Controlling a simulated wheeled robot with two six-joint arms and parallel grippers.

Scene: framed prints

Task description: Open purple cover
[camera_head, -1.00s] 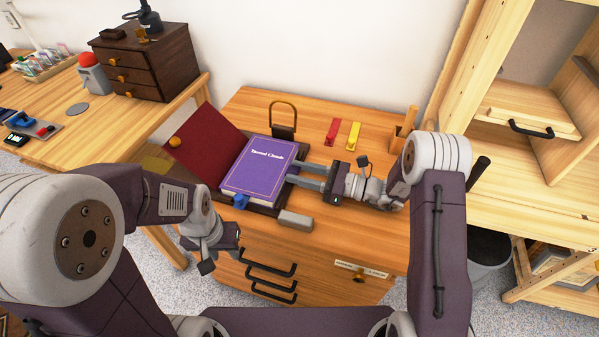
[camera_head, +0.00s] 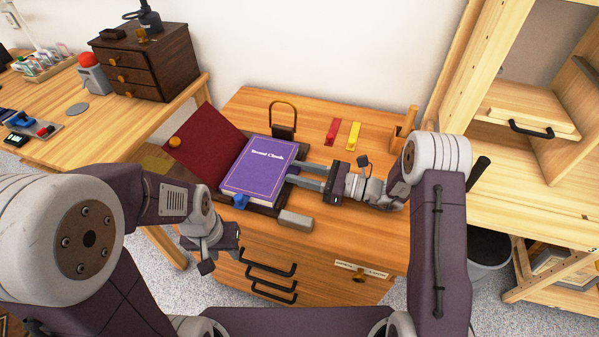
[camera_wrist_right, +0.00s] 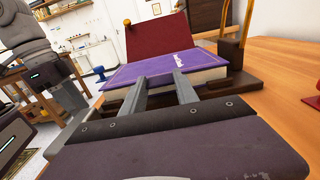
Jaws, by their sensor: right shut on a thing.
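The purple cover (camera_head: 262,168) with white lettering lies closed and flat on a thick book in a dark wooden box (camera_head: 261,209). It also shows in the right wrist view (camera_wrist_right: 150,70), with pale page edges below it. My right gripper (camera_head: 293,174) comes from the right and is shut on the cover's right edge. Its two grey fingers (camera_wrist_right: 160,88) reach that edge in the right wrist view. My left gripper (camera_head: 228,238) hangs near the desk's front edge, apart from the book; its fingers cannot be made out.
The box's red lid (camera_head: 205,143) stands tilted open at left. A blue knob (camera_head: 240,201) and grey block (camera_head: 295,220) are at the front. A shackle-shaped object (camera_head: 284,121) stands behind. Red (camera_head: 333,131) and yellow (camera_head: 353,135) pieces lie at back right.

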